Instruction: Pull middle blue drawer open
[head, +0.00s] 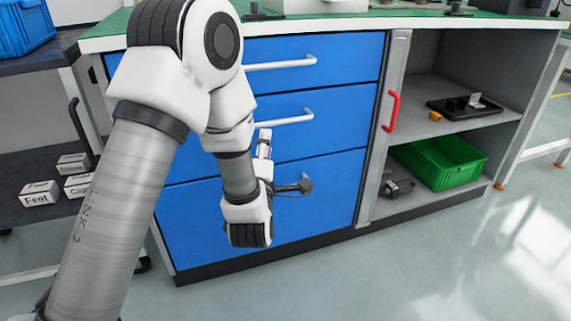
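The blue cabinet has stacked drawers. The middle blue drawer (343,107) looks flush with the top drawer (345,60) and the bottom drawer (325,205). Its pale bar handle (290,120) shows to the right of my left arm, and its left end is hidden behind the arm. My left gripper (264,138) points away from me at the drawer front, with its tip just below the middle handle in the picture. I cannot tell whether it touches the handle or whether its fingers are open. My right gripper is out of view.
A green-topped bench (390,22) sits over the drawers. To the right, a red-handled grey door edge (391,108) stands beside shelves with a green crate (440,162). A cart with white boxes (75,162) stands at left. Floor in front is clear.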

